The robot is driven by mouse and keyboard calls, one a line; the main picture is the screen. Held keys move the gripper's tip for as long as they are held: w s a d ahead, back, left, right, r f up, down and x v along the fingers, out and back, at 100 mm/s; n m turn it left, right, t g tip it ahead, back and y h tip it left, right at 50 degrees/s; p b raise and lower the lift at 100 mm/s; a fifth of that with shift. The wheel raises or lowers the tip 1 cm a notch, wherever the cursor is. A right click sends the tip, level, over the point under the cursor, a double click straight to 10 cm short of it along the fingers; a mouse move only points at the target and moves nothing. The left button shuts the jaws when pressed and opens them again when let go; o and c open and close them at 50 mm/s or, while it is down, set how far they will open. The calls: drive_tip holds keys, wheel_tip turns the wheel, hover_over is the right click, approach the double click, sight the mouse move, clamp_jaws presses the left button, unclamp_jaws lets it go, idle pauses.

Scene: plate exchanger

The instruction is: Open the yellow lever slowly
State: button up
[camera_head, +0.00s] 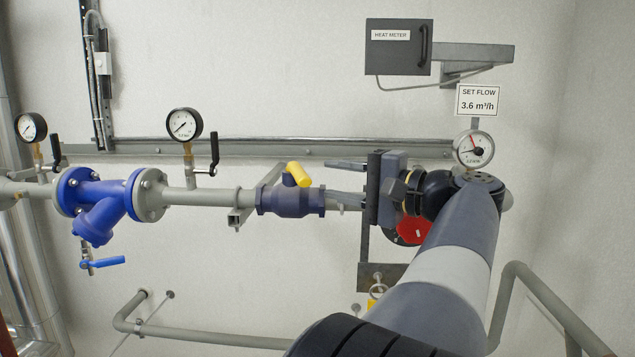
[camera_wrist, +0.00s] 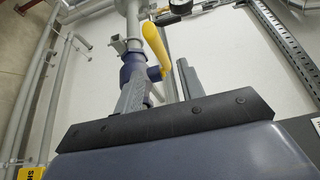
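The yellow lever (camera_head: 298,174) sits on top of a dark blue valve body (camera_head: 291,201) in the grey horizontal pipe. In the head view it looks short and tilts up to the left. In the wrist view the lever (camera_wrist: 156,48) shows as a long rounded handle, with its valve (camera_wrist: 133,68) beside it. My gripper (camera_head: 335,180) is to the right of the lever, its fingers pointing left towards it. The two fingers are apart with nothing visible between them. In the wrist view my fingertips (camera_wrist: 162,77) lie near the lever; contact cannot be told.
A blue strainer (camera_head: 105,203) and a gauge (camera_head: 185,125) with a black-handled valve are on the pipe to the left. A flow gauge (camera_head: 474,149) stands behind my arm under a "SET FLOW 3.6 m³/h" sign (camera_head: 478,100). A red part (camera_head: 412,230) is partly hidden by my arm.

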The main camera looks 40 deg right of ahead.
sight(295, 169)
drive_tip(key=shift+v, duration=1.2)
drive_tip(key=p+x, duration=0.2)
drive_tip(key=x, duration=0.9)
drive_tip(key=shift+r, duration=0.1)
drive_tip(key=shift+w+a+m+h, duration=0.15)
drive_tip(key=shift+a+m+h, duration=0.1)
drive_tip(key=shift+m+h, duration=0.25)
